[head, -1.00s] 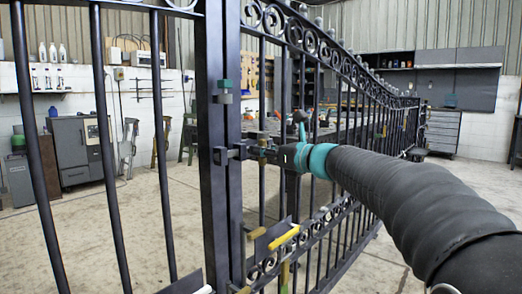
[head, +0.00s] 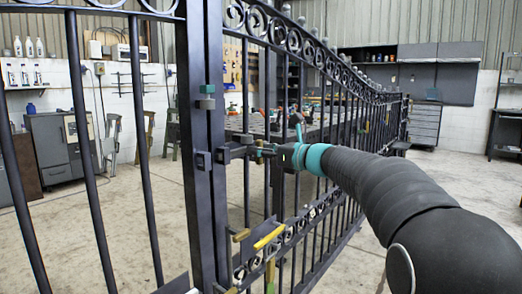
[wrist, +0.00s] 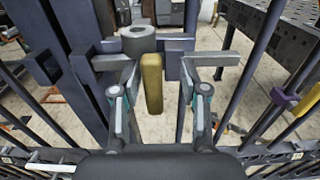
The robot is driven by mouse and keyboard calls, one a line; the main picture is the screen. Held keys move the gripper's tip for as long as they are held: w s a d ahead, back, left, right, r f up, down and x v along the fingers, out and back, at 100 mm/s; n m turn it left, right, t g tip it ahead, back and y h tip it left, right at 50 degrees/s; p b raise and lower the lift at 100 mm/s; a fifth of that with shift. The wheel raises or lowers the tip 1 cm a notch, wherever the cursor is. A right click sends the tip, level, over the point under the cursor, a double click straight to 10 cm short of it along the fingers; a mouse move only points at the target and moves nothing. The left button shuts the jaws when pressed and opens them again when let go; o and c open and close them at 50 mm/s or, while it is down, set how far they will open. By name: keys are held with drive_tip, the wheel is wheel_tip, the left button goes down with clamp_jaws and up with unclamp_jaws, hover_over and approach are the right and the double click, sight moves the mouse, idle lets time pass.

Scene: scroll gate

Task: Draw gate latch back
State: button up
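The dark metal gate (head: 203,215) fills the left and middle of the head view. Its latch (head: 236,152) is a dark horizontal bar at mid-height, by the upright posts. In the wrist view the latch bar (wrist: 175,45) crosses behind a brass-yellow upright handle (wrist: 152,84). My gripper (wrist: 158,85) is open, with one finger on each side of the handle and floor visible on both sides of it. The handle stands closer to the left finger. In the head view my gripper (head: 266,150) is at the latch; its fingertips are too small there to judge.
A yellow-handled lower fitting (head: 268,237) sits on the gate below the latch. Gate bars (head: 340,120) run back to the right beside my arm. A grey cabinet (head: 60,145) and a drawer unit (head: 425,124) stand against the far walls. The concrete floor is open at right.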

drive_tip(key=shift+s, duration=0.15)
drive_tip(key=v, duration=1.2)
